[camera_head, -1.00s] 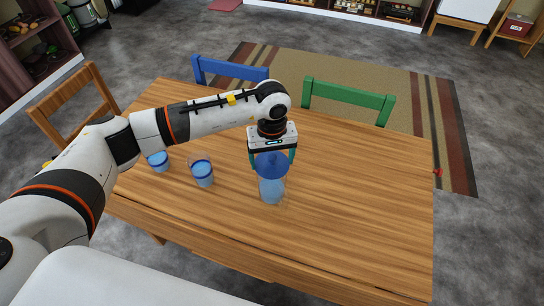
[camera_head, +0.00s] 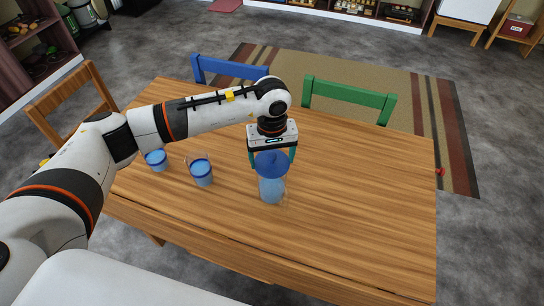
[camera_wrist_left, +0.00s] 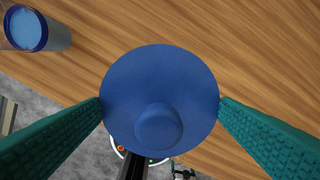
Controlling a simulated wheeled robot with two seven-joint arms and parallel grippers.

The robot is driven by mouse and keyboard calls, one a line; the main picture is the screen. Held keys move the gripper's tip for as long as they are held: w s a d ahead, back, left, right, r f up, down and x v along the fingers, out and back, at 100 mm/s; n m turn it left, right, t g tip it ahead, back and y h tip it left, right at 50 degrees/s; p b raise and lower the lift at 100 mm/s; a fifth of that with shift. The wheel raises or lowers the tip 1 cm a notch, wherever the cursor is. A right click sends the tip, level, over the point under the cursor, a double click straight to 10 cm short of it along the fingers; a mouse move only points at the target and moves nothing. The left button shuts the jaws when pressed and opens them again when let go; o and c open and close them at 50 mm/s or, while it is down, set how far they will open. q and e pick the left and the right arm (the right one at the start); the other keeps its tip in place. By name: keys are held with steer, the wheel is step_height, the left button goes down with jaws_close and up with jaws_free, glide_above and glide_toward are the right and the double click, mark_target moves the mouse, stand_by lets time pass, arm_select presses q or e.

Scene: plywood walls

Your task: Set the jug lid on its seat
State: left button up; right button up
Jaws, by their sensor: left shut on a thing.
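The jug lid (camera_head: 271,162) is a round blue disc with a knob, and it fills the middle of the left wrist view (camera_wrist_left: 158,90). My left gripper (camera_head: 271,158) is shut on the lid, with a green finger at each side of its rim. The clear jug (camera_head: 271,189), with blue contents, stands upright on the table directly below the lid. In the left wrist view the lid hides the jug. I cannot tell whether the lid touches the jug's rim.
Two glasses with blue contents (camera_head: 202,174) (camera_head: 157,160) stand left of the jug on the wooden table (camera_head: 360,205). A blue chair (camera_head: 230,70) and a green chair (camera_head: 348,98) stand at the far edge. The table's right side is clear.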

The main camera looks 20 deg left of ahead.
stand_by(0.3)
arm_select(q)
steer(key=shift+f+b, duration=0.1)
steer(key=shift+b, duration=0.35)
steer(key=o, duration=0.9)
steer(key=shift+c, duration=0.2)
step_height(320, 180, up, 12)
steer(key=b, duration=0.3)
